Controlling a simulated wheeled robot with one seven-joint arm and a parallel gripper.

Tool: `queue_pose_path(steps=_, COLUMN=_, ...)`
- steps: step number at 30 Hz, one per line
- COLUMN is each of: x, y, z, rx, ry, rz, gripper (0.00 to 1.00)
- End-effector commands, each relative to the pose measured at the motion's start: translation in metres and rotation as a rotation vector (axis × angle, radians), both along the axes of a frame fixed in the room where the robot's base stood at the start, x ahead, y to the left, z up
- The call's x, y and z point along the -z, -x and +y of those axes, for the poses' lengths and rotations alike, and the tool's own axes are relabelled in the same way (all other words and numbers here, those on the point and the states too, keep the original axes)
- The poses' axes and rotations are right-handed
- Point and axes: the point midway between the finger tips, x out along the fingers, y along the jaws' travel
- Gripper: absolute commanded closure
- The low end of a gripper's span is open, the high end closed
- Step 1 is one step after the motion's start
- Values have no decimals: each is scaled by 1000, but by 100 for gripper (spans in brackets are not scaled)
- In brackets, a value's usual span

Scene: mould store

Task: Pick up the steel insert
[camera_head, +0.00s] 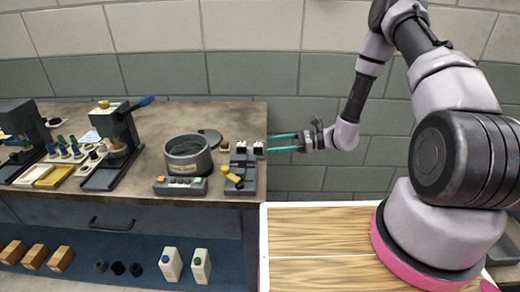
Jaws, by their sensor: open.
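My gripper (270,143) has two teal fingers, spread apart and pointing left at the right edge of the bench. It is open, with nothing visible between the fingers. Just left of the fingertips, two small pale-topped blocks (258,148) (241,148) stand at the back of a grey fixture (240,171). One of them may be the steel insert, but they are too small to tell. The right block is close to the fingertips; I cannot tell whether they touch.
A dark round pot (188,156) stands behind a control box (181,186) on the bench (150,202). Presses (119,148) and small parts crowd the left. White bottles (201,265) and brown blocks (61,259) sit on the blue shelf below. A wooden surface (318,245) lies under my arm.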

Motion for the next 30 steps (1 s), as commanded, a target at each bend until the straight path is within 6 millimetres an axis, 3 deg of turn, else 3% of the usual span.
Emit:
queue_pose_path(steps=13, x=9, y=-1, z=51, rx=-4, ry=2, rz=0, gripper=25)
queue_pose_path(steps=22, x=10, y=-2, z=57, rx=0, ry=1, rz=0, gripper=25)
queue_pose_path(steps=23, x=10, y=-2, z=57, rx=0, ry=1, rz=0, gripper=33)
queue_pose_path(steps=28, x=9, y=-2, z=56, rx=0, ry=1, rz=0, gripper=98)
queue_pose_path(steps=30, x=9, y=-2, z=56, rx=0, ry=1, rz=0, gripper=100)
